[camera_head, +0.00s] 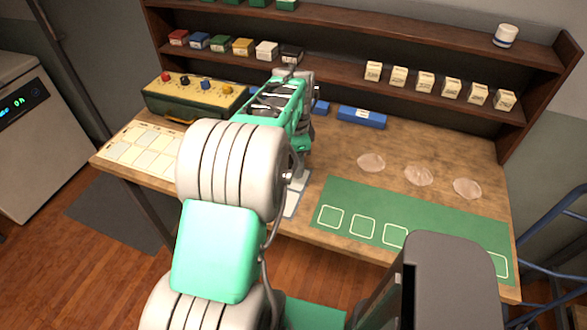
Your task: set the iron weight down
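My arm reaches forward over the wooden table (340,145), and its wrist end is near the back of the table, below the shelves. The fingers of my gripper are hidden behind my own wrist and arm links, so I cannot tell whether they are open or shut. I cannot make out the iron weight anywhere; it may be hidden behind the arm. A pale card with outlined areas (293,204) shows partly beside my arm on the table.
A green mat with outlined squares (345,200) lies at the front right, with several pale clear discs (371,162) behind it. A long blue box (362,117) lies at the back. A knobbed case (196,92) and a pale grid sheet (145,145) are left. Shelves (400,92) hold small boxes.

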